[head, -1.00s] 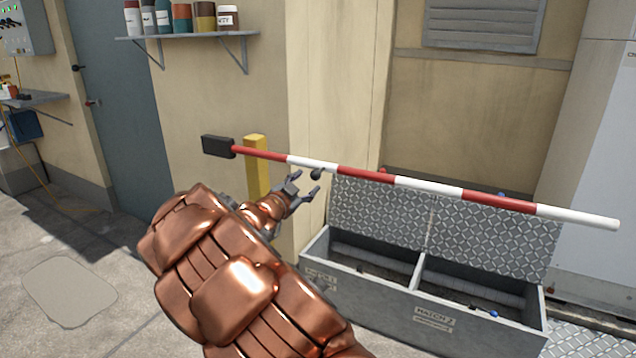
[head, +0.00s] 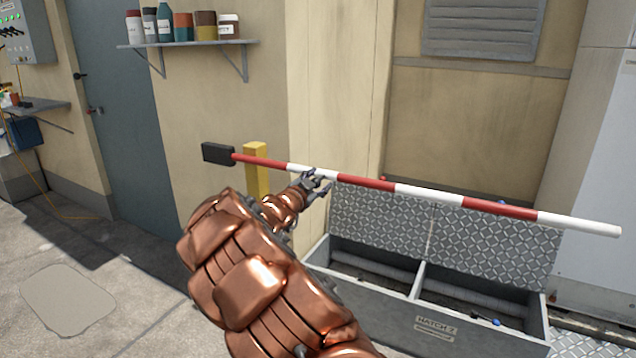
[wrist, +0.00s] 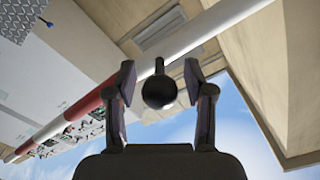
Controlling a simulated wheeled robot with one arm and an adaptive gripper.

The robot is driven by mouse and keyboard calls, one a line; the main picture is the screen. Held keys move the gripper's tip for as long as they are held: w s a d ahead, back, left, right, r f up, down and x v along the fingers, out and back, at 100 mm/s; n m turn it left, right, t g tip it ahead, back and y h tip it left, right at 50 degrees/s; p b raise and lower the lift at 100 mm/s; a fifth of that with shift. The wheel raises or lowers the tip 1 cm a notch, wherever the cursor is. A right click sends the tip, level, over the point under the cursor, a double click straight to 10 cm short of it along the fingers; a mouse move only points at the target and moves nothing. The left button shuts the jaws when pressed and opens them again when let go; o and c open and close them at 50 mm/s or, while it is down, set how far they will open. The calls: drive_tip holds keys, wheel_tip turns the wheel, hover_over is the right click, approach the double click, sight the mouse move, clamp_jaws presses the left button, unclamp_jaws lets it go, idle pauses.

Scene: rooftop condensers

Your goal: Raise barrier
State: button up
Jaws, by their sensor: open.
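The barrier is a red-and-white striped pole (head: 430,194) lying nearly level, with a black block (head: 218,153) at its left end beside a yellow post (head: 256,170). A dark round knob (wrist: 159,92) on a short stem hangs from the pole. My gripper (head: 320,182) is at the pole's underside, left of its middle. In the wrist view, the open fingers stand on both sides of the knob, with gaps visible. In the head view the gripper hides the knob.
A grey metal box (head: 383,300) with two compartments stands below the pole, its treadplate lids (head: 490,243) raised. A shelf with jars (head: 190,42) is on the wall at upper left. A blue-grey door (head: 115,110) is further left. Floor at the left is clear.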

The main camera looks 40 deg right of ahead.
drive_tip(key=shift+c, duration=0.2)
clamp_jaws()
idle(0.4)
